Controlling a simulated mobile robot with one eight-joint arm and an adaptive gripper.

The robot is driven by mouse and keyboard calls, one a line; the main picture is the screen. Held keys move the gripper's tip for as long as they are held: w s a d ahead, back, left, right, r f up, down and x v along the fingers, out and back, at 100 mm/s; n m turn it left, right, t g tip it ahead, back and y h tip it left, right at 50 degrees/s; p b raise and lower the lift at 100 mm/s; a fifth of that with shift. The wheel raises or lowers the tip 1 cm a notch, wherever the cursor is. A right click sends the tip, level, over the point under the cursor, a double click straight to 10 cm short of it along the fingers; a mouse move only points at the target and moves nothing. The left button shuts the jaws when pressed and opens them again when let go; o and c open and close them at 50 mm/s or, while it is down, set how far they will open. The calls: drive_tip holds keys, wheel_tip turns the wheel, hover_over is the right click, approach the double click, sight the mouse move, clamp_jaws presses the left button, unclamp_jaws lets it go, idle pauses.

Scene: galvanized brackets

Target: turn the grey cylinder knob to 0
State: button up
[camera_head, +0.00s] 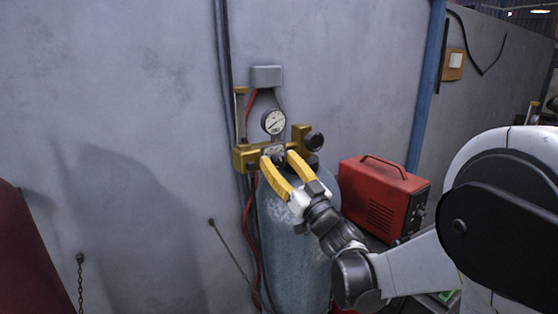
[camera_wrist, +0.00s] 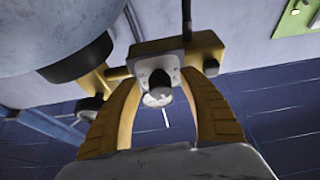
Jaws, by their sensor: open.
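The grey cylinder (camera_head: 290,235) stands upright against the wall, and part of it shows at the top left of the wrist view (camera_wrist: 45,28). A brass regulator (camera_head: 244,158) sits at its top. A small dark knob (camera_wrist: 162,80) sits on a pale marked plate (camera_wrist: 147,64) on the regulator. The knob's pointer and the marks are too small to read. My gripper (camera_head: 280,157) is open, its yellow fingers on either side of the knob in the wrist view (camera_wrist: 162,86). I cannot tell whether they touch it. In the head view the fingers partly hide the knob.
A round gauge (camera_head: 273,121) sits above the plate, and a black round part (camera_head: 314,140) sticks out at the right. A red machine (camera_head: 380,197) stands right of the cylinder. A red hose (camera_head: 247,225) hangs at its left. The wall (camera_head: 130,80) is close behind.

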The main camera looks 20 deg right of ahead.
clamp_jaws()
drive_tip(key=shift+n+y, duration=0.3)
drive_tip(key=shift+n, duration=0.3)
drive_tip(key=n+g+y+b, duration=0.1)
drive_tip(key=n, duration=0.2)
drive_tip(key=shift+d+y, duration=0.1)
drive_tip(key=shift+y, duration=0.2)
drive_tip(key=n+g+y, duration=0.1)
drive_tip(key=n, duration=0.2)
drive_tip(key=n+g+y, duration=0.1)
drive_tip(key=n, duration=0.2)
drive_tip(key=n+g, duration=0.1)
drive_tip(key=n, duration=0.2)
drive_tip(key=n+g+y, duration=0.1)
drive_tip(key=n, duration=0.2)
drive_tip(key=shift+r, duration=0.15)
drive_tip(key=shift+n+g+p, duration=0.65)
drive_tip(key=shift+n+g, duration=0.35)
drive_tip(key=shift+n, duration=1.2)
